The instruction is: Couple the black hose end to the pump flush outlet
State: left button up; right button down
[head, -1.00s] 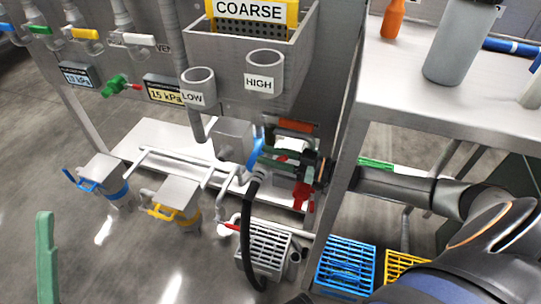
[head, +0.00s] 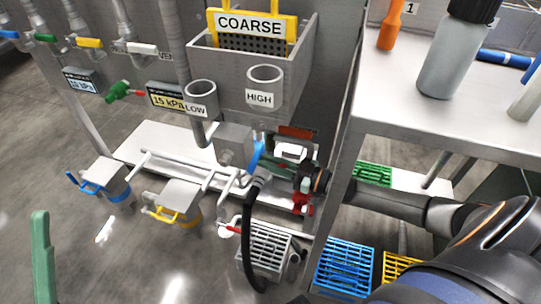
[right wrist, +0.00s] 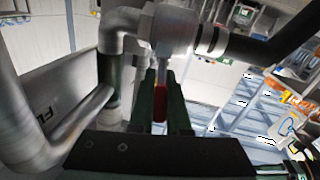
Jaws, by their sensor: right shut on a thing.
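The black hose (head: 247,235) hangs in a curve in the head view. Its upper end (head: 260,180) meets the pump's grey pipework. In the right wrist view, the black hose (right wrist: 275,45), with pale bands at its end, runs into a grey fitting (right wrist: 172,30). I cannot tell whether it is locked there. My right gripper (right wrist: 161,80) has its green fingers shut on a red lever (right wrist: 160,103) below that fitting. In the head view the same gripper (head: 268,160) is beside the hose end. One green finger of my left gripper (head: 41,255) shows; its jaw state is hidden.
A blue lever (head: 257,154) is close to my right fingers. The grey tank (head: 230,68) with LOW and HIGH cups overhangs the pump. A grey crate (head: 265,245) stands below the hose. The bench leg (head: 340,175) is close beside my right arm. Open floor lies at left.

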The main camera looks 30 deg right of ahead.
pick_arm(q)
jog(key=shift+s+a+r+m+h+p, duration=0.1)
jog(key=shift+r+m+h+p, duration=0.3)
jog(key=shift+r, duration=0.6)
pick_arm(e)
jog(key=shift+a+t+h, duration=0.1)
jog(key=shift+t+h, duration=0.4)
jog(key=shift+h, duration=0.2)
jog(key=c, duration=0.9)
grip_release()
pick_arm(q)
jog(key=shift+y, duration=0.3)
pick_arm(e)
jog(key=shift+s, duration=0.1)
pick_arm(q)
jog(key=shift+a+r+p, duration=0.2)
jog(key=shift+r+p, duration=1.45)
jog(key=shift+p, duration=0.05)
pick_arm(e)
jog(key=shift+v, duration=6.25)
